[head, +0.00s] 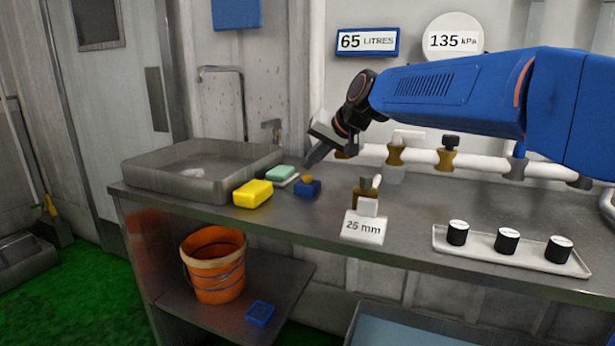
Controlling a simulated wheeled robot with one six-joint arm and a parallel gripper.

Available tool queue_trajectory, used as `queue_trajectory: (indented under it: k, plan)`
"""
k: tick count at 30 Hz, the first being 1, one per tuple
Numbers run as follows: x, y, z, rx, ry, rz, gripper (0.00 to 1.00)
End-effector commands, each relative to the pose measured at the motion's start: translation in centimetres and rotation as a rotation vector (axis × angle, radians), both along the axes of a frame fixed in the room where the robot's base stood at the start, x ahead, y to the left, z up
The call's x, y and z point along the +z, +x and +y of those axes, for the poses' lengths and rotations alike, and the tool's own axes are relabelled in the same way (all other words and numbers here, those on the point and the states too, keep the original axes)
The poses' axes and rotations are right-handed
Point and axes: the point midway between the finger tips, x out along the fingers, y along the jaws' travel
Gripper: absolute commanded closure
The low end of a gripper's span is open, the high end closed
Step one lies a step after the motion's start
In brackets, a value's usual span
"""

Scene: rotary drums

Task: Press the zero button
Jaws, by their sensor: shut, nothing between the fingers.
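No button marked zero can be read. A small blue box (309,189) with an orange-yellow top piece (307,179) sits on the steel bench. A white display reading about 25 mm (362,228) stands at the bench front, with a pale block (368,206) and a brass-coloured part (363,190) at its top. I cannot tell which of these is the zero button. My gripper (308,164) is shut and empty, pointing down and left. In the picture its tips are just above the blue box's orange-yellow piece; I see a small gap and cannot judge the depth.
A yellow sponge (253,194), a green-topped pad (280,173) and a sink (150,177) are on the left. A pipe with valves (480,165) runs behind. A tray (485,258) holds three black cylinders at right. An orange bucket (218,275) stands on the lower shelf.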

Motion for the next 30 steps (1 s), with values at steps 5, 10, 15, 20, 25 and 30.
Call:
queue_trajectory:
  k: [5,10,15,20,25,30]
  plan:
    - [0.00,0.00,0.00,0.000,0.000,0.000,1.00]
    - [0.00,0.00,0.00,0.000,0.000,0.000,1.00]
    - [-0.04,0.00,0.00,0.000,0.000,0.000,1.00]
    - [-0.41,-0.01,0.01,0.001,0.000,0.001,1.00]
    - [-0.83,-0.03,0.01,0.001,0.000,0.001,1.00]
    - [-0.83,-0.02,0.01,0.000,0.000,0.000,1.00]
